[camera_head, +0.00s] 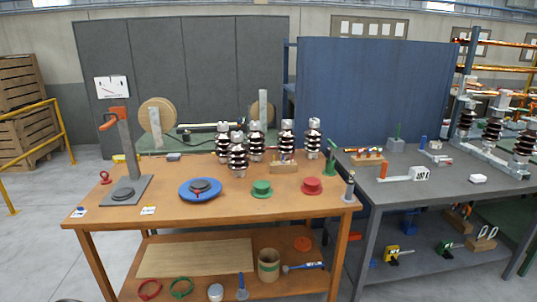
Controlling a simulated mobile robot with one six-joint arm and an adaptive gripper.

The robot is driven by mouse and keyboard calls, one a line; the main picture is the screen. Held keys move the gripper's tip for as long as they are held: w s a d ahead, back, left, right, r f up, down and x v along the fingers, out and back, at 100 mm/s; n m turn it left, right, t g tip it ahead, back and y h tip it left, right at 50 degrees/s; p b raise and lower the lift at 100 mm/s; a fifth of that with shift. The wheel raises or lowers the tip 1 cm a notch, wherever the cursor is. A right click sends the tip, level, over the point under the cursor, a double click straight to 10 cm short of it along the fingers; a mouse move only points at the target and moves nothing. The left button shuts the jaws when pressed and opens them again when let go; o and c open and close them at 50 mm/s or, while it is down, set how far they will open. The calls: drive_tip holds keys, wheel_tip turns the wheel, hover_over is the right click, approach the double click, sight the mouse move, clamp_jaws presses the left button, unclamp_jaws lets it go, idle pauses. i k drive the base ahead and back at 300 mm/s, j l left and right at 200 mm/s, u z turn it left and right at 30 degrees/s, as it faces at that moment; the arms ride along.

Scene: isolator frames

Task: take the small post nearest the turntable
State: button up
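The turntable (183,190) is a blue disc with a dark round plate on top, on the front left half of the wooden table. Several dark brown ribbed posts with pale metal caps stand upright behind it to the right. The front post (238,160) looks nearest the turntable. Another post (222,143) stands just behind it to the left, and a third (256,143) behind it to the right. Two more posts stand farther right, one (287,136) behind a wooden block and one (313,140) near the table's right side. My gripper is not in view.
A grey stand with an orange handle (115,120) rises left of the turntable. A green cap (261,188) and a red cap (312,186) sit at the front. A small wooden block (283,168) stands among the posts. A grey table (410,205) adjoins on the right.

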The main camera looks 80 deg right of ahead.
sight(237, 153)
drive_tip(key=l+z, duration=0.1)
drive_tip(key=z, duration=2.35)
drive_tip(key=i+j+z, duration=0.3)
drive_tip(key=i+j, duration=0.4)
drive_tip(key=i, duration=0.3)
drive_tip(key=i+j+z, duration=0.3)
drive_tip(key=i+j, duration=0.6)
